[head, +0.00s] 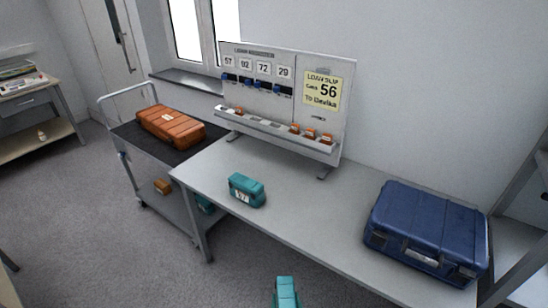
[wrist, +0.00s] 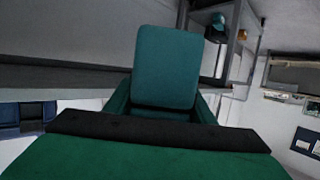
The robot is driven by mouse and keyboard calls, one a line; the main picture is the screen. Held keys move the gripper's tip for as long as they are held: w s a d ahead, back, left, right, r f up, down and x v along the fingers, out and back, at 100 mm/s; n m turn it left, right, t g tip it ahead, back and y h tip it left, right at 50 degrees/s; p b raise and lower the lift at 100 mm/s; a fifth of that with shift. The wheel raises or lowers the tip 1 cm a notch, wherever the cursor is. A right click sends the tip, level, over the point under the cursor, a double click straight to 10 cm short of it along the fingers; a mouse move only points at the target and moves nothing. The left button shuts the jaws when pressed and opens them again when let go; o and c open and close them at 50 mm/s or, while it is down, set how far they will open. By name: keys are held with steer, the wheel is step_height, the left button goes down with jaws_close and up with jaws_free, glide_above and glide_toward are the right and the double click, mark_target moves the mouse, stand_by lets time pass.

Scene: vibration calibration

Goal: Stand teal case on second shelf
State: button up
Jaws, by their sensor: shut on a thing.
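A teal case (wrist: 165,65) fills the middle of the wrist view, close to the camera. My gripper (wrist: 160,130) is shut on it, with a dark strip across the near side; the separate fingertips are hard to make out. In the head view a teal shape (head: 285,292), which looks like this held case, shows at the bottom edge, cut off, in front of the table. Another teal case (head: 246,190) with a white number label sits on the grey table (head: 310,205). A shelf rack (head: 520,250) stands at the right edge, only partly in view.
A large blue case (head: 428,230) stands on the table's right end. A sorting board (head: 280,95) stands at the back. A cart (head: 125,130) at left carries an orange case (head: 170,126) on top, with small orange and teal cases below. The table's middle is mostly clear.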

steer(key=a+f, duration=0.3)
steer(key=f, duration=0.7)
steer(key=shift+a+m+h, duration=0.3)
steer(key=shift+a+h, duration=0.05)
steer(key=shift+h, duration=0.05)
steer(key=shift+w+a, duration=0.15)
